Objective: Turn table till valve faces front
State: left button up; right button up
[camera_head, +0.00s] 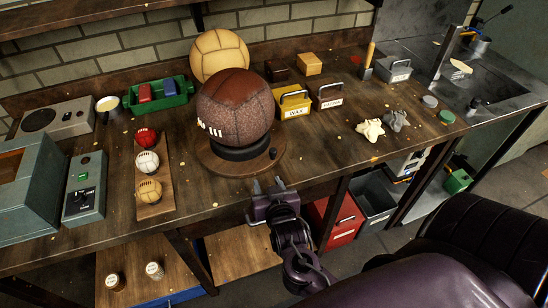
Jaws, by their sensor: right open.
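A dark brown leather ball (237,105) sits in a black ring (238,148) on a round wooden turntable (222,167) near the middle of the workbench. White lacing or marking shows low on the ball's left side. I cannot make out the valve itself. A small dark knob (273,154) stands on the turntable's right front rim. My right gripper (268,184) is open and empty at the bench's front edge, just in front of the turntable and below the knob in the picture, apart from both. My left gripper is not in view.
A tan ball (219,55) stands behind the brown ball. A yellow WAX box (293,105) and a dark box (328,96) stand to the right. A board (153,190) with three small balls lies left. Bare bench top lies right of the turntable.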

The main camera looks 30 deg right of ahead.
aim_at(273, 155)
jog(key=w+d+t+h, duration=0.1)
jog(key=w+d, duration=0.1)
jog(key=w+d+r+h+p, duration=0.1)
jog(key=w+d, duration=0.1)
jog(key=w+d+m+t+h, duration=0.1)
jog(key=w+d, duration=0.1)
jog(key=shift+w+r+t+h+p, duration=0.1)
jog(key=shift+r+t+h+p, duration=0.1)
jog(key=shift+t+h+p, duration=0.15)
dwell(0.3)
grip_shut()
